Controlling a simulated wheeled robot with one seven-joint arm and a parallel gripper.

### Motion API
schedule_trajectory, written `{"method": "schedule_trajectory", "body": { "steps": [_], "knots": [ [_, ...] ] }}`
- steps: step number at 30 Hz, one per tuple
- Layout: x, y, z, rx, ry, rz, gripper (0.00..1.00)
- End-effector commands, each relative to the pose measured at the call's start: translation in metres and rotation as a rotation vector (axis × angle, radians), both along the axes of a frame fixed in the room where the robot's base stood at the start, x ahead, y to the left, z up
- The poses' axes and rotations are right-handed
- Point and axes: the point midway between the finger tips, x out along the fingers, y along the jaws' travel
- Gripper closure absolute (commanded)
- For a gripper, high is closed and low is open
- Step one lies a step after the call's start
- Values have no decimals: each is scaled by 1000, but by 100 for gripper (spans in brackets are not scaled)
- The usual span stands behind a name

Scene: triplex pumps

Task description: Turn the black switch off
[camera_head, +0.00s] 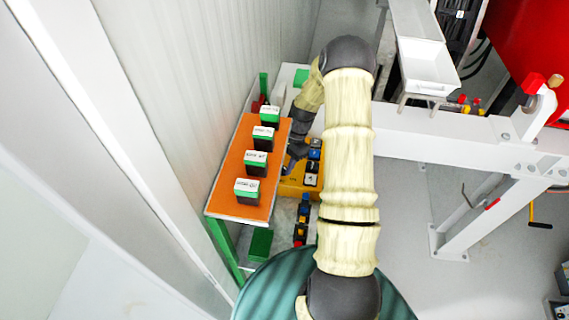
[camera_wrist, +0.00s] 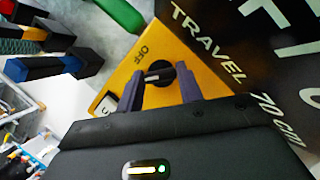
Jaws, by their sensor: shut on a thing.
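The black switch (camera_wrist: 158,72) is a round knob with a pale line across its face. It sits on a yellow panel (camera_wrist: 185,60), below the printed word OFF, in the wrist view. My gripper (camera_wrist: 160,82) has its two purple fingers on either side of the knob and is shut on it. In the head view my gripper (camera_head: 289,164) reaches down at the left end of the yellow panel (camera_head: 297,189). The switch cannot be made out there.
An orange board (camera_head: 229,165) with several black, white-topped boxes lies to the left of my gripper. A dark sign (camera_wrist: 250,50) reading TRAVEL 70 cm borders the panel. Coloured blocks (camera_head: 302,218) stand below it. A white beam (camera_head: 420,135) runs to the right.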

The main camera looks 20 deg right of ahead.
Motion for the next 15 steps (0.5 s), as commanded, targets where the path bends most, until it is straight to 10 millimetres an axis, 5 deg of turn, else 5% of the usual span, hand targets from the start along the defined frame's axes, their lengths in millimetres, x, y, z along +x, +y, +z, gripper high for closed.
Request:
{"method": "schedule_trajectory", "body": {
  "steps": [15],
  "knots": [
    [-2,-3,-1,-2,-3,-436,86]
  ]
}}
